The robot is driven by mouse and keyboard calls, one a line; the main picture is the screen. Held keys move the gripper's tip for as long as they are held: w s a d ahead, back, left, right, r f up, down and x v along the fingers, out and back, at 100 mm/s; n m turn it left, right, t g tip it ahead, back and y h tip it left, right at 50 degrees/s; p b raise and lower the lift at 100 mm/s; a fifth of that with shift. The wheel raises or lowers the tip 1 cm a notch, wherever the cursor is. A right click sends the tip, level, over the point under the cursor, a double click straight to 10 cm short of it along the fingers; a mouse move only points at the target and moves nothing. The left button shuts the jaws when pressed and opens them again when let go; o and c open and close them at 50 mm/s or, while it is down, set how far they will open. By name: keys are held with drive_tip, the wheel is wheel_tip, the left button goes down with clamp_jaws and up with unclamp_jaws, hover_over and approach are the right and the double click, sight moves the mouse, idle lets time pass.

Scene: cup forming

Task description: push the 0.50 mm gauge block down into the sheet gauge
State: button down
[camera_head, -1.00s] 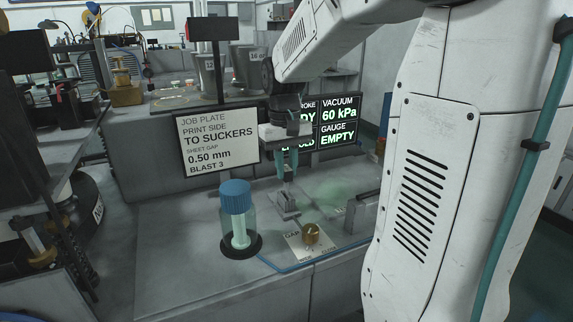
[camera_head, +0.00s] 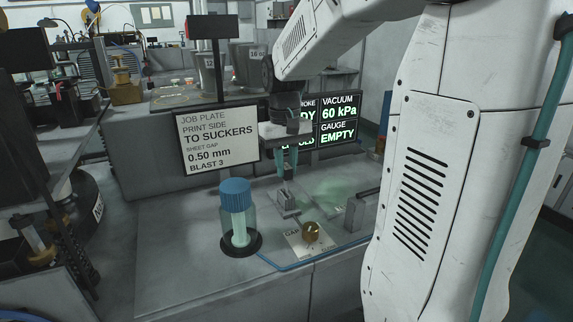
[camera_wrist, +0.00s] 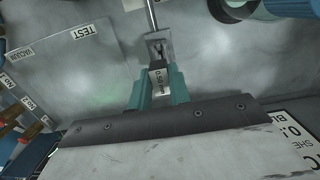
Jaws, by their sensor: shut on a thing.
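My gripper (camera_head: 287,176) points down over the bench, its teal fingers shut on a small block. The sheet gauge (camera_head: 288,203) is a small grey metal stand on the bench, right below the fingers. It also shows in the wrist view (camera_wrist: 157,45), just beyond the block. I cannot tell whether the block's lower end touches or enters the gauge.
A blue-capped jar (camera_head: 238,215) stands left of the gauge. A brass knob (camera_head: 311,232) on a plate sits in front. A job plate sign (camera_head: 216,140) reads 0.50 mm. A screen (camera_head: 338,122) reads GAUGE EMPTY. A grey metal block (camera_head: 355,212) stands at right.

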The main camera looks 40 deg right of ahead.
sight(287, 180)
drive_tip(key=shift+f, duration=2.2)
drive_tip(key=c, duration=1.2)
unclamp_jaws()
drive_tip(key=shift+c, duration=0.2)
drive_tip(key=r, duration=0.7)
drive_tip(key=shift+w+d+r, duration=0.1)
drive_tip(key=shift+w+r, duration=0.2)
drive_tip(key=shift+r, duration=0.05)
drive_tip(key=s+a+f+n+t, duration=0.1)
drive_tip(key=s+a, duration=0.6)
drive_tip(key=s, duration=0.3)
drive_tip(key=s+a+f+n+t, duration=0.1)
drive_tip(key=s+a+n, duration=0.1)
drive_tip(key=s+a, duration=0.5)
drive_tip(key=s, duration=0.2)
drive_tip(key=shift+s+a, duration=0.35)
drive_tip(key=shift+s, duration=0.05)
